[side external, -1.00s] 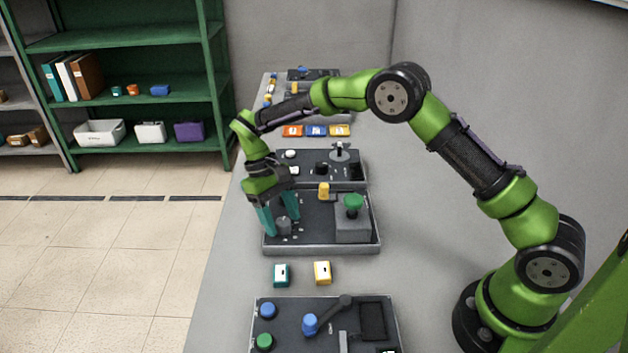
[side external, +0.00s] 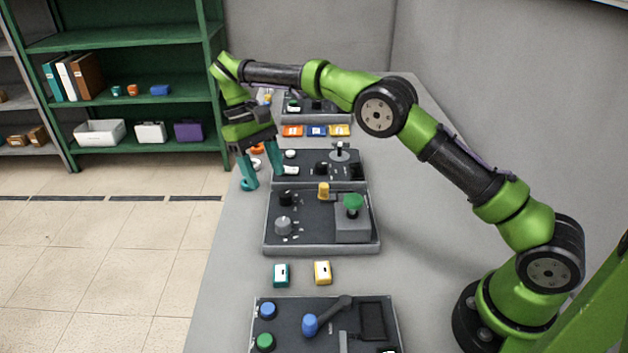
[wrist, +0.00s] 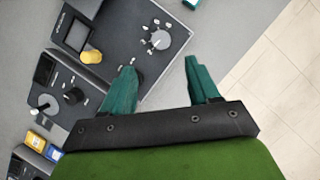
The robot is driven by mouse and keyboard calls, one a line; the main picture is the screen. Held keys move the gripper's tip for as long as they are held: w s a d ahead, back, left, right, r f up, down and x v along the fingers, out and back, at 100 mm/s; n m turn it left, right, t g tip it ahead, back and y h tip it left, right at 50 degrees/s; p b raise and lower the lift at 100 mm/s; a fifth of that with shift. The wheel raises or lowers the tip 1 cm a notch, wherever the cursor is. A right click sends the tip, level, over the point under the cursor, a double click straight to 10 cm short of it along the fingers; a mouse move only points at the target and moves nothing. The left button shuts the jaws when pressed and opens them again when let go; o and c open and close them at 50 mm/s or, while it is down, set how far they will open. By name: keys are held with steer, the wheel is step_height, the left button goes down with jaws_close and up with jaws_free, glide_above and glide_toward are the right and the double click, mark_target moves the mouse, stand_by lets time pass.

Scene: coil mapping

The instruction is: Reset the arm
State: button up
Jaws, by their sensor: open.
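My gripper (side external: 262,178) has teal fingers and is open and empty. In the side external view it hangs above the left edge of the grey table (side external: 222,250), beside the middle panels. In the wrist view its two fingers (wrist: 162,88) are spread wide with nothing between them. The nearer middle panel (side external: 305,215) carries a grey knob (side external: 284,226), a black knob (side external: 288,198), a yellow knob (side external: 323,190) and a green button (side external: 353,203). The grey knob also shows in the wrist view (wrist: 160,40), apart from the fingers.
A further panel (side external: 310,160) lies behind, with orange, blue and yellow blocks (side external: 316,131) beyond it. Teal (side external: 281,275) and yellow (side external: 322,272) blocks lie in front. A front panel (side external: 285,308) has blue and green buttons. A green shelf (side external: 140,110) stands at the left.

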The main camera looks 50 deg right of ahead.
steer(key=shift+w+r, duration=0.15)
steer(key=shift+r, duration=0.25)
